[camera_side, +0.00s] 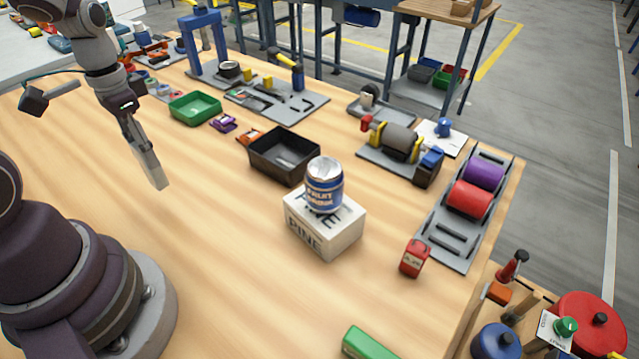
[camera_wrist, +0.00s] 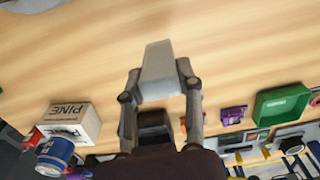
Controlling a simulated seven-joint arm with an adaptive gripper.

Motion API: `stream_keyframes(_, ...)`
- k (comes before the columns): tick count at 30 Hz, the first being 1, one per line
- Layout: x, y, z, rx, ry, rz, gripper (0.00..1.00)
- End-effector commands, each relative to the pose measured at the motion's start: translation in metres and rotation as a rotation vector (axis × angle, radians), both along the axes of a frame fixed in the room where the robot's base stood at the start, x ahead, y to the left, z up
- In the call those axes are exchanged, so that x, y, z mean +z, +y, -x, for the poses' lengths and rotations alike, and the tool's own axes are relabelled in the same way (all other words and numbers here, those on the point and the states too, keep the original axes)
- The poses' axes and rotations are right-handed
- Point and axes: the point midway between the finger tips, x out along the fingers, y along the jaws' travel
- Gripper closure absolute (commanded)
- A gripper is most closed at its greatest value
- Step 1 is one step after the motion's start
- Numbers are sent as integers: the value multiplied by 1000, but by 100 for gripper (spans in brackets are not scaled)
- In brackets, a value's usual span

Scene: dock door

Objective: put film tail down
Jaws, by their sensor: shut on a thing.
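The film tail (camera_wrist: 160,64) is a pale grey, flat tapering strip. My gripper (camera_wrist: 160,92) is shut on it, with one finger at each side of its near end. In the side view the film tail (camera_side: 152,166) hangs tilted from my gripper (camera_side: 133,128), its free end pointing down toward the wooden tabletop. It looks to be a little above the table; whether its tip touches the wood I cannot tell.
Bare tabletop (camera_side: 215,250) lies around the strip. A green tray (camera_side: 195,107), a black bin (camera_side: 284,155) and a white PINE box (camera_side: 323,226) with a blue can (camera_side: 324,188) on top stand to the right. A roller rack (camera_side: 465,210) stands near the far right edge.

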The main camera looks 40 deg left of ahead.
Motion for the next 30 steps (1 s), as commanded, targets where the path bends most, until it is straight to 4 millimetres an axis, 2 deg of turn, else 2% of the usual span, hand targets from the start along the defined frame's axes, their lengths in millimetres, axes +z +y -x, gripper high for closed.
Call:
stream_keyframes(6, -7, 35, -49, 3, 1, 0, 91)
stream_keyframes(15, -14, 72, -104, 0, 2, 2, 91)
stream_keyframes(24, -17, 87, -126, 0, 2, 1, 91)
stream_keyframes(27, -38, 86, -124, 0, 6, 4, 91)
stream_keyframes(30, -49, 86, -125, 0, 3, 2, 91)
